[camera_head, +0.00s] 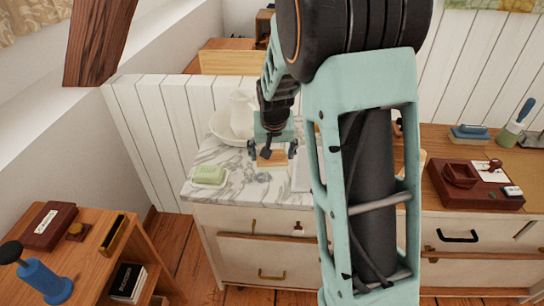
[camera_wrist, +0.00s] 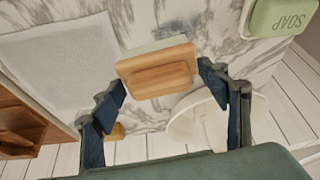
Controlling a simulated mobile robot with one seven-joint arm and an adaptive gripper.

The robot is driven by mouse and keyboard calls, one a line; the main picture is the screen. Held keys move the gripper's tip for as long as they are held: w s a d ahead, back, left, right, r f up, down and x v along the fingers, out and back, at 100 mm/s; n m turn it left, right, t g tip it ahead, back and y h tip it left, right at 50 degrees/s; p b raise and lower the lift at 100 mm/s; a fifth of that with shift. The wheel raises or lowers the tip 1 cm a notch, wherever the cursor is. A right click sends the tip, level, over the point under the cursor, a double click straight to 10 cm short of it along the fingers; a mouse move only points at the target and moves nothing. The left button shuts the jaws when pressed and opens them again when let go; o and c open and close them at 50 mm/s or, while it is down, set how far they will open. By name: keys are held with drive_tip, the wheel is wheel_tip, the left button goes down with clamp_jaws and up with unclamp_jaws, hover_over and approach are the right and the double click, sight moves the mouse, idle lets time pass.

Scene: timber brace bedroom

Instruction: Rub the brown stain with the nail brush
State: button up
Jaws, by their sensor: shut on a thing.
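My gripper (camera_head: 272,150) is over the marble washstand top (camera_head: 232,157), shut on a wooden nail brush (camera_head: 271,160). In the wrist view the nail brush (camera_wrist: 158,72) is a light wood block with a raised grip and a pale underside, between the two dark fingers of my gripper (camera_wrist: 163,85). It is at or close above the marble; I cannot tell if it touches. I cannot make out a brown stain in either view; it may be hidden under the brush. A faint greyish patch (camera_head: 262,177) shows on the marble in front of the brush.
A green soap bar (camera_head: 208,174) lies left of the brush. A white jug (camera_head: 242,112) and basin (camera_head: 222,126) stand behind. A white cloth (camera_wrist: 60,75) lies on the marble, on the other side from the soap.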

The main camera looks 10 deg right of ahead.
drive_tip(key=shift+r+p, duration=0.5)
drive_tip(key=shift+r, duration=0.6)
